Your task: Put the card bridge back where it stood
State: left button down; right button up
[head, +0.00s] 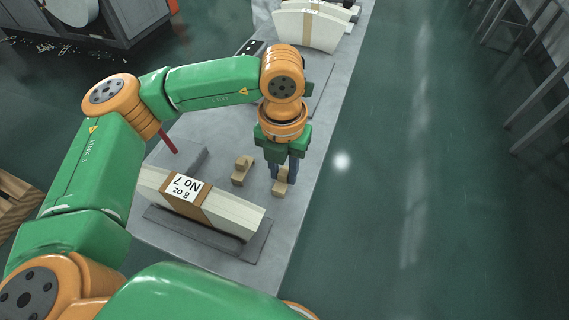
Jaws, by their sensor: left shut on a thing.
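My left gripper (282,175) points down over the grey table, right of its middle. It is shut on a small tan stepped piece, which I take to be the card bridge (280,188). The fingers hide part of it, and I cannot tell whether it touches the table. A similar tan stepped piece (242,171) stands just left of the gripper, apart from it. My right gripper is out of view.
A banded stack of pale blanks marked "8 oz NO 7" (232,215) lies on a dark mat (246,248) in front. A grey plate and a red rod (167,140) are to the left. More blanks (307,28) stand at the back. The table's right edge (325,145) is near the gripper.

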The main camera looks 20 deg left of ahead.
aim_at(283, 172)
pick_arm(q)
jog(key=shift+f, duration=0.3)
jog(key=c, duration=0.6)
grip_release()
notch_tip(283, 172, up, 12)
jog(key=shift+r, duration=0.2)
